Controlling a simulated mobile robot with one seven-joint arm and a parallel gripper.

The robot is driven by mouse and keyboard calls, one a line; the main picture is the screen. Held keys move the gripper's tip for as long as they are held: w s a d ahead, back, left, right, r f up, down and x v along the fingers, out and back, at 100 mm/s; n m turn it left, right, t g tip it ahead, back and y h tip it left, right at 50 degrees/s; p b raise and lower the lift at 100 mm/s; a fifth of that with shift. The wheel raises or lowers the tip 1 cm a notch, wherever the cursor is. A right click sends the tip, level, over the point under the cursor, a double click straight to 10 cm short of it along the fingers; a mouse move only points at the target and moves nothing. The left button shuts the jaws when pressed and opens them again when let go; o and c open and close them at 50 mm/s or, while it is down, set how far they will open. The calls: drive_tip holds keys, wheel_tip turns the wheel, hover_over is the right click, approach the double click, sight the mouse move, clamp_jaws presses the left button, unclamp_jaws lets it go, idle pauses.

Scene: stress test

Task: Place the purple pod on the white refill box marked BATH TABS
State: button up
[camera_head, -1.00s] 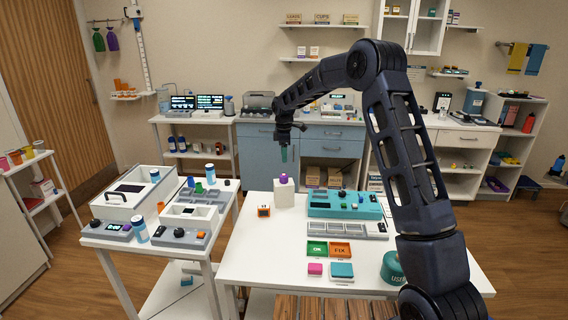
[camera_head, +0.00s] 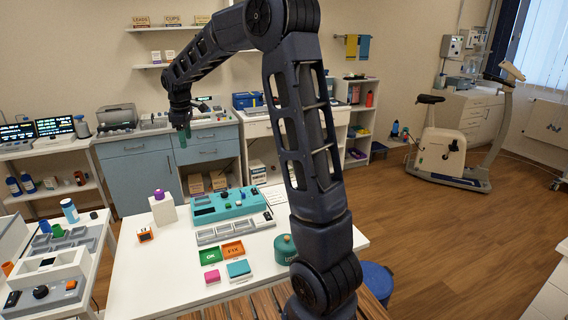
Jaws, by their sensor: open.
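The purple pod (camera_head: 159,194) sits on top of a white box (camera_head: 162,212) near the back left of the white table. The box stands upright; I cannot read any marking on it. My gripper (camera_head: 183,139) hangs fingers-down from the raised arm, above and to the right of the pod in the picture and well apart from it. It is open, and nothing clear shows between its teal fingertips.
A teal device (camera_head: 222,206) stands right of the box, with a grey tray (camera_head: 235,228) in front. Green and orange mats (camera_head: 233,250), small blocks and a green canister (camera_head: 285,249) are nearer.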

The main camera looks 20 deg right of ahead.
drive_tip(key=s+d+r+m+t, duration=0.1)
drive_tip(key=s+d+r+m, duration=0.25)
drive_tip(key=s+d, duration=0.5)
drive_tip(key=s+d+r+m+t, duration=0.1)
drive_tip(key=s+d+r+m, duration=0.25)
drive_tip(key=s+d, duration=0.5)
drive_tip(key=s+d+f+m, duration=0.2)
drive_tip(key=s+d+m, duration=0.1)
drive_tip(key=s, duration=0.6)
drive_tip(key=s+d+f+m+t, duration=0.1)
drive_tip(key=s+d+f+m, duration=0.2)
drive_tip(key=s, duration=0.7)
drive_tip(key=shift+s+d+f+m, duration=0.25)
drive_tip(key=shift+d+m, duration=0.15)
drive_tip(key=shift+m, duration=0.3)
